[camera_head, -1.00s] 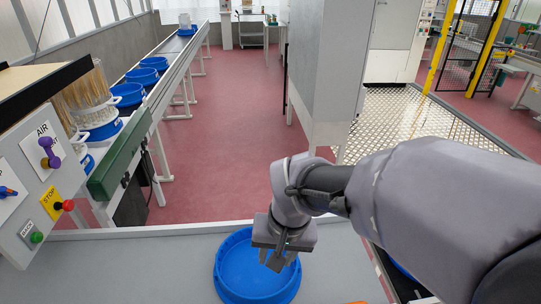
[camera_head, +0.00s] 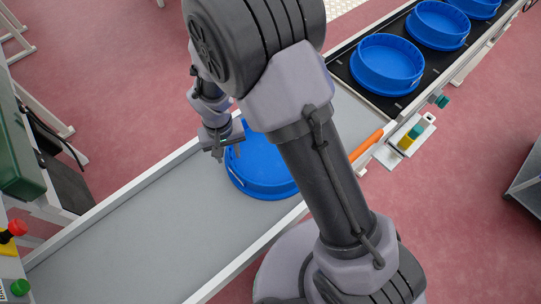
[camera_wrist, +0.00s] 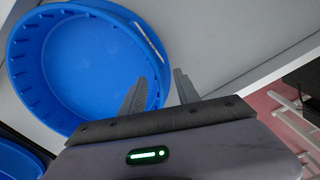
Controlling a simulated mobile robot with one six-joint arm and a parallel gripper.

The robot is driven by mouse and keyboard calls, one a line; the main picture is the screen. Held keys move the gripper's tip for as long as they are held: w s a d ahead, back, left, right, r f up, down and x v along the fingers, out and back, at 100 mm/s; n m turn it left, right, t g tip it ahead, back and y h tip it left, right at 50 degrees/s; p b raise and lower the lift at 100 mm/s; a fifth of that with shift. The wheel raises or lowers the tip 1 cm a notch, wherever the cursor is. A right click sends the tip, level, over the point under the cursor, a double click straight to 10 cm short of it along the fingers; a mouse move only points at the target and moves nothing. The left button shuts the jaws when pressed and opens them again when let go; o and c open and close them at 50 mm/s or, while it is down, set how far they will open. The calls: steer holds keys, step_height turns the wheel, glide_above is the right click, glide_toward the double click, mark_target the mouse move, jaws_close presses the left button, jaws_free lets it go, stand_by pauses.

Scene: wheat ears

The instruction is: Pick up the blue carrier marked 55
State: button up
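A round, open blue carrier (camera_head: 262,178) stands on the grey conveyor surface, partly hidden behind my arm in the head view. It also shows large in the wrist view (camera_wrist: 75,65), with a pale label strip on its right wall; no number is readable. My gripper (camera_head: 217,147) is at the carrier's upper-left rim in the head view. In the wrist view my gripper (camera_wrist: 160,88) has its fingers apart with nothing between them but the rim area: one finger overlaps the carrier's wall, the other is outside. I cannot tell whether they touch it.
Several more blue carriers (camera_head: 387,66) stand on a black belt (camera_head: 345,68) at the upper right. An orange piece (camera_head: 366,144) lies at the conveyor's edge, beside a small button box (camera_head: 410,138). The grey surface at the lower left (camera_head: 120,225) is clear.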

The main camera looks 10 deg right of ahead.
step_height(320, 180, down, 6)
steer(key=b, duration=0.3)
steer(key=shift+w+d, duration=0.1)
steer(key=shift+w, duration=0.05)
steer(key=shift+r, duration=0.2)
jaws_close()
stand_by(0.9)
